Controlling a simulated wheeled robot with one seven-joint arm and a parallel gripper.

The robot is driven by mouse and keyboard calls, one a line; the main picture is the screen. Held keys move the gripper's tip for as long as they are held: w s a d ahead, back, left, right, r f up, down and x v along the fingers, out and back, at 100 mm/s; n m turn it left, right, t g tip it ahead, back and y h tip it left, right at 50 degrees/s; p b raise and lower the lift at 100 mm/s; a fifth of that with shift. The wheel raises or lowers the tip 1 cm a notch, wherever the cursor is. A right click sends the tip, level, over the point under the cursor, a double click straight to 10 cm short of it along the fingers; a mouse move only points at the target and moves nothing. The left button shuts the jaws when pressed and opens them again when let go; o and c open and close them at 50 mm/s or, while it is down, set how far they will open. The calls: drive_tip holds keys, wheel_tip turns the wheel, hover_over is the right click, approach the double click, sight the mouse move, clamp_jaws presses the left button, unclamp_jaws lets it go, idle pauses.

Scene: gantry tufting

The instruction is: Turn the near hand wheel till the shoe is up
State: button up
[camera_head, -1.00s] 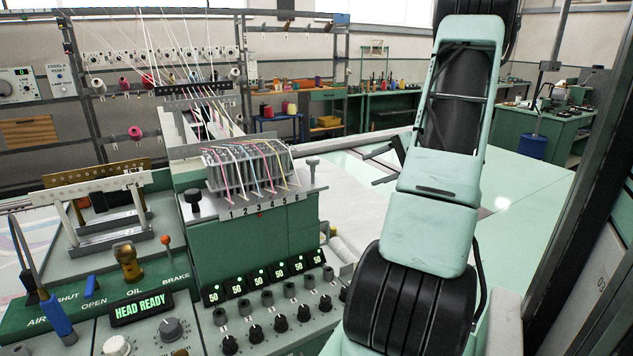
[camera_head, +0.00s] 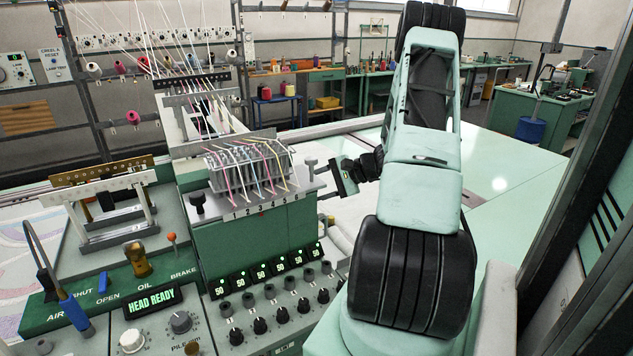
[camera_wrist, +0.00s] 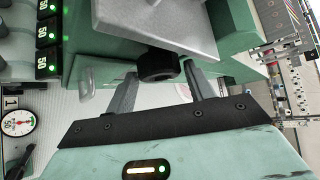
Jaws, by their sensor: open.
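A dark round knob (camera_wrist: 158,65), perhaps the near hand wheel, shows under the edge of a grey plate (camera_wrist: 160,25) in the wrist view. My gripper (camera_wrist: 160,74) is open, with one finger on each side of the knob near its tips. I cannot tell whether either finger touches it. In the head view my gripper (camera_head: 343,178) is at the right side of the green tufting head (camera_head: 255,235), beside a grey knob (camera_head: 311,164) on the plate's right end. A black knob (camera_head: 197,201) stands at the plate's left end. I cannot make out the shoe.
A panel with several lit counters (camera_head: 265,269) and dials lies below the head. A HEAD READY display (camera_head: 152,301) and a blue-handled lever (camera_head: 74,311) are at left. Yarns run over the top. A dial gauge (camera_wrist: 18,122) shows in the wrist view. The pale bed at right is clear.

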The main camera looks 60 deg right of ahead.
drive_tip(key=shift+w+a+f, duration=0.15)
drive_tip(key=shift+w, duration=0.1)
drive_tip(key=c, duration=0.7)
